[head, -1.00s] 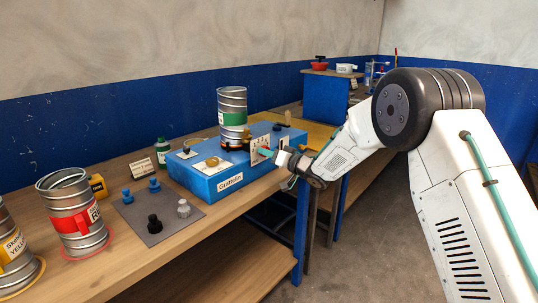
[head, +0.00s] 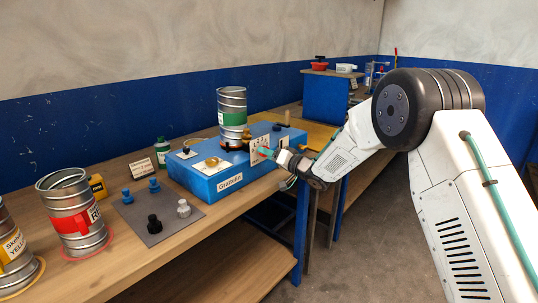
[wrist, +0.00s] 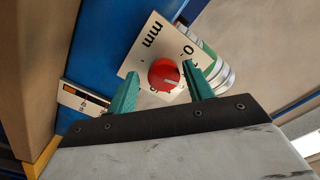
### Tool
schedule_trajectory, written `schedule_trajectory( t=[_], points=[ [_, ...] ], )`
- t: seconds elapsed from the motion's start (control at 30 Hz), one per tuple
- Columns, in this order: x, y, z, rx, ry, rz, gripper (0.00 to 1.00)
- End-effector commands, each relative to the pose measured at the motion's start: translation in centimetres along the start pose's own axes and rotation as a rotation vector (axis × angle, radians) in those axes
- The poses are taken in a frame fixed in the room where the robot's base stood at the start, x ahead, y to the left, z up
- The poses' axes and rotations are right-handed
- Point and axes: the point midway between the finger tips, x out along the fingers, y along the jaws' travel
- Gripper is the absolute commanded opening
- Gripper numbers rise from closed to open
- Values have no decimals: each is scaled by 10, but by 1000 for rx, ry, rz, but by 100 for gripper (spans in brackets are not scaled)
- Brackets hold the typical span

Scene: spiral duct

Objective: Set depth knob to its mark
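The depth knob (wrist: 165,75) is a red round knob with a white line on it, seen in the wrist view. It sits on a white dial plate (wrist: 148,42) marked "mm" and "0". Some of the plate's markings are hidden behind the knob and the fingers. My gripper (wrist: 162,71) has its two teal fingers apart, one on each side of the knob; the right finger looks very close to it. In the head view my gripper (head: 265,153) is at the white plate (head: 257,145) on the front of the blue box (head: 210,187).
A metal duct piece with a green band (head: 232,115) stands on the blue box. A second label plate (wrist: 84,98) is left of the fingers in the wrist view. A grey mat (head: 150,232) with several knobs and a red-labelled duct piece (head: 75,215) are further left.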

Motion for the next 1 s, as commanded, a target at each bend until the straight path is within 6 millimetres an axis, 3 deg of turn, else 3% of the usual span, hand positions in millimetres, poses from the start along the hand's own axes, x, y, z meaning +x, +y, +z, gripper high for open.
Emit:
schedule_trajectory(
  t=[0.33, 0.73, 1.0],
  points=[
    [-1, -2, -2, -3, 3, -4, 57],
    [-62, -1, -3, -2, 4, -2, 57],
    [-78, -1, -2, -3, 3, -3, 57]
  ],
)
